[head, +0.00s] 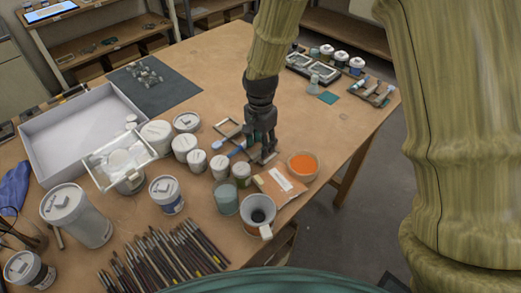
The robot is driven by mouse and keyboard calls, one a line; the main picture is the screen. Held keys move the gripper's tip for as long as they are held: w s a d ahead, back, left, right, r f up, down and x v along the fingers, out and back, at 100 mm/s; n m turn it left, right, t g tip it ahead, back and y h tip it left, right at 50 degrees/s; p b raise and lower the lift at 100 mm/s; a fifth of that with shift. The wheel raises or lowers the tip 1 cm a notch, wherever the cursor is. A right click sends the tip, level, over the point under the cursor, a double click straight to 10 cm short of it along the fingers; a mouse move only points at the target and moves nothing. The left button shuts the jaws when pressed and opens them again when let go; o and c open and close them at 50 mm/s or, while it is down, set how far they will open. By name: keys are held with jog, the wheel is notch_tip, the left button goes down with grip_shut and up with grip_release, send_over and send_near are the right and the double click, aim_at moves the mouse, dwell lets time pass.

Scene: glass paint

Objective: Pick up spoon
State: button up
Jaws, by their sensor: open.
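My gripper (264,157) points down over the table, just behind the bowl of orange paint. Its jaws are open. A small blue, spoon-like item (236,151) lies just left of the fingers; it is partly covered and too small to be sure that it is the spoon. I cannot tell whether the fingers touch it. No other item is clearly a spoon.
The orange bowl (302,165), a mug (259,214), a glass (226,197) and several white-lidded jars crowd around the gripper. A white packet (282,185) lies in front. Brushes (165,262) fill the near left.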

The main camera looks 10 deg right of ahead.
aim_at(258, 155)
jog(key=shift+f+p, duration=0.35)
jog(key=shift+f, duration=1)
jog(key=shift+s, duration=0.1)
grip_shut()
